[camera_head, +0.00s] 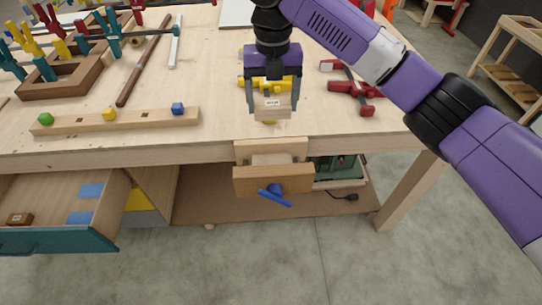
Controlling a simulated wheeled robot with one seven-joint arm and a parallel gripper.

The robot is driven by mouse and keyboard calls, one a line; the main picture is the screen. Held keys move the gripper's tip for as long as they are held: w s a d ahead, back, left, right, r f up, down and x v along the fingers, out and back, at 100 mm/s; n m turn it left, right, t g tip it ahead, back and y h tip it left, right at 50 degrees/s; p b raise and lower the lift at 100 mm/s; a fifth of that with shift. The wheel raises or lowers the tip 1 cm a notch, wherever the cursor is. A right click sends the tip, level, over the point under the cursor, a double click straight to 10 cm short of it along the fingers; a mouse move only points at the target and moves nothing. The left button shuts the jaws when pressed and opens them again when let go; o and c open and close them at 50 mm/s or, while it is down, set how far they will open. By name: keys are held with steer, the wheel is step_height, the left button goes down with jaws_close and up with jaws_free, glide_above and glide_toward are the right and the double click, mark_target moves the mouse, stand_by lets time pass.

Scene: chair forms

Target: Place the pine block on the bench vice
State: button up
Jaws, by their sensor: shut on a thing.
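The pine block (272,107) is a small pale wooden block with a white label. My gripper (272,102) is shut on it, one finger on each side, and holds it near the front edge of the workbench. The bench vice (272,183) is on the bench front just below, with wooden jaws and a blue handle (274,196). A pale wooden piece (271,159) shows between its jaws. The block appears above the vice in the picture; the exact gap between them cannot be told.
A wooden strip (135,119) with green, yellow and blue knobs lies left on the bench (215,75). Yellow clamps (262,84) lie behind my gripper and red clamps (354,90) to its right. An open drawer (60,240) juts out at lower left, with a dark block inside.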

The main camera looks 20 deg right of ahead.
step_height(320, 180, down, 19)
steer(key=shift+r+p, duration=0.2)
steer(key=shift+p, duration=0.65)
steer(key=o, duration=1.5)
steer(key=shift+f, duration=0.1)
step_height(320, 180, up, 12)
steer(key=shift+r+b, duration=0.15)
steer(key=shift+b, duration=0.7)
